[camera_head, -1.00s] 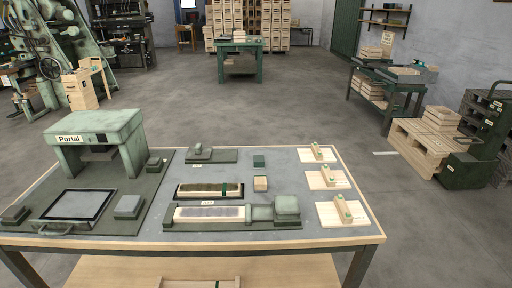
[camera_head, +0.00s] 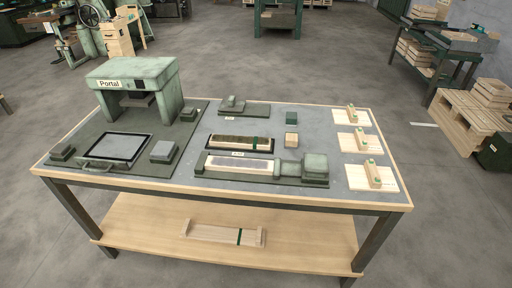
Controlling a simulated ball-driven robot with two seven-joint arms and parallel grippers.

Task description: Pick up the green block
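A small dark green block (camera_head: 291,118) sits on the grey top of the workbench (camera_head: 325,151), right of the centre. A light wooden block (camera_head: 291,140) stands just in front of it, apart from it. Neither of my grippers shows in the head view.
A green press marked Portal (camera_head: 132,75) stands on the bench's left, with a dark framed tray (camera_head: 116,147) before it. Several dark fixtures lie left of the block. Wooden plates with upright pieces (camera_head: 360,142) line the right edge. A wooden part (camera_head: 222,233) lies on the lower shelf.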

